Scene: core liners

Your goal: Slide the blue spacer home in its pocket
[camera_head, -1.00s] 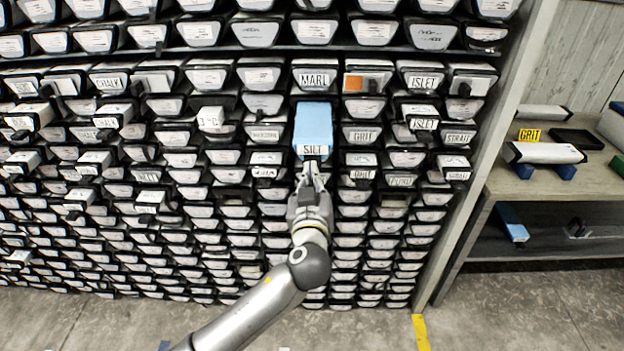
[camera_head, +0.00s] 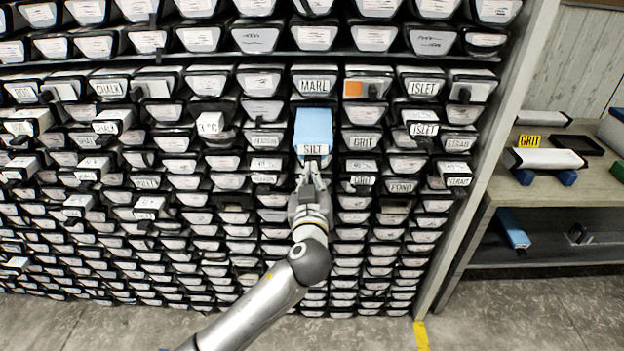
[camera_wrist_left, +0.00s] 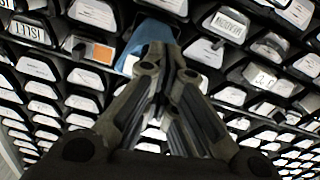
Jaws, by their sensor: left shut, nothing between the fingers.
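The blue spacer (camera_head: 314,126) has a white front labelled SILT and sits in a pocket of the rack, below the MARL liner. Its blue top shows, so it stands out in front of the liners around it. My left gripper (camera_head: 313,166) is shut and empty, with its fingertips at or just below the SILT label; I cannot tell whether they touch it. In the left wrist view, the closed fingers (camera_wrist_left: 160,62) cover much of the blue spacer (camera_wrist_left: 139,44). My right gripper is not in view.
An orange-marked liner (camera_head: 367,87) is at upper right. A shelf (camera_head: 541,190) at right holds a GRIT liner (camera_head: 545,158), with another blue piece (camera_head: 512,229) below.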

